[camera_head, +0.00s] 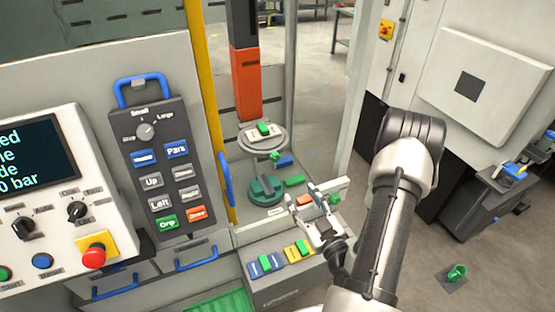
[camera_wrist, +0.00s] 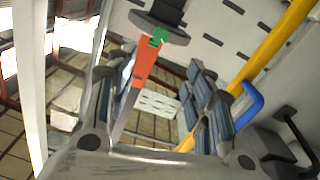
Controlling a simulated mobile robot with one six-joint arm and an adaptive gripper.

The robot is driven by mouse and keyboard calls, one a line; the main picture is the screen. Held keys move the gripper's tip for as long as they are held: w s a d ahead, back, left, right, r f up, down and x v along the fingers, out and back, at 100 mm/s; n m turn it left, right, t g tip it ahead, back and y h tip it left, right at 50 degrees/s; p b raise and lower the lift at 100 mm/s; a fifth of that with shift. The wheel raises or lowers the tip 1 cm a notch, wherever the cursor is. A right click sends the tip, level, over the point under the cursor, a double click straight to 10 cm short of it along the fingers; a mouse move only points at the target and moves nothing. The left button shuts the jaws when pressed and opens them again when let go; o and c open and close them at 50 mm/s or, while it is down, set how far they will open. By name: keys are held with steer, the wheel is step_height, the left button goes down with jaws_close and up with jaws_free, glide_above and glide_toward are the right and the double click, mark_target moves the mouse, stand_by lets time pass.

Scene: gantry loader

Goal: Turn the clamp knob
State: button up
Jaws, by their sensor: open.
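Several knobs show in the head view, and I cannot tell for sure which is the clamp knob. A black knob (camera_head: 77,210) and a second black knob (camera_head: 22,228) sit on the control panel at left; their labels are too small to read. A grey round selector knob (camera_head: 145,131) with Small and Large labels is on the dark pendant panel. My gripper (camera_head: 319,199) is open and empty, to the right of these panels, in front of the loader's stand. Its spread fingers also show in the wrist view (camera_wrist: 150,85), with no knob between them.
A round stand (camera_head: 262,145) carries a small green-topped part below an orange and black column (camera_head: 244,75). A yellow post (camera_head: 203,90) and blue handle (camera_head: 227,180) stand between panels and stand. A red stop button (camera_head: 94,257) sticks out. Open floor lies at right.

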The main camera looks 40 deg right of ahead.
steer(key=b, duration=0.5)
glide_toward(276, 159)
steer(key=s, duration=0.2)
steer(key=b+x, duration=0.8)
steer(key=x, duration=0.2)
steer(key=shift+w+a, duration=0.1)
steer(key=shift+w, duration=0.25)
steer(key=shift+c, duration=0.3)
steer(key=c, duration=1)
